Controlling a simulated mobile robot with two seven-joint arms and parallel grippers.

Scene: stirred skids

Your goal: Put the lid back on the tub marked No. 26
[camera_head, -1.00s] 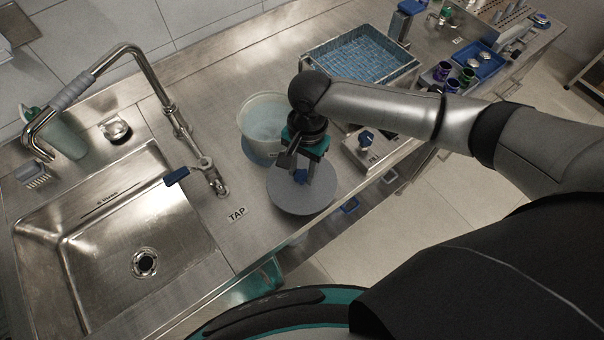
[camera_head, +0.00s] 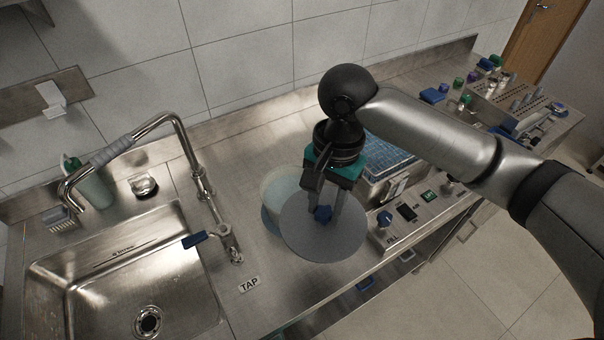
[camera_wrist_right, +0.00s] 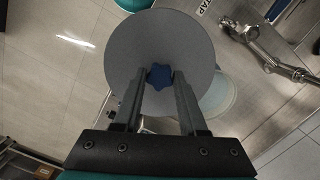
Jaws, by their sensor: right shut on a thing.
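The lid (camera_head: 300,238) is a flat grey disc with a blue star-shaped knob (camera_head: 322,214). My right gripper (camera_head: 325,212) is shut on this knob and holds the lid out over the counter's front part. In the right wrist view the lid (camera_wrist_right: 150,35) hangs below the fingers, the knob (camera_wrist_right: 160,76) between their tips. The tub (camera_head: 276,188) is round, pale and translucent, open at the top. It stands behind and left of the lid, which partly hides it; it also shows in the right wrist view (camera_wrist_right: 219,98). No number is readable. My left gripper is out of view.
A sink (camera_head: 125,270) with a tall tap (camera_head: 182,140) and blue lever (camera_head: 195,240) lies left of the tub, near a TAP label (camera_head: 249,285). A water bath (camera_head: 385,157) and a control panel (camera_head: 408,212) stand right of the lid.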

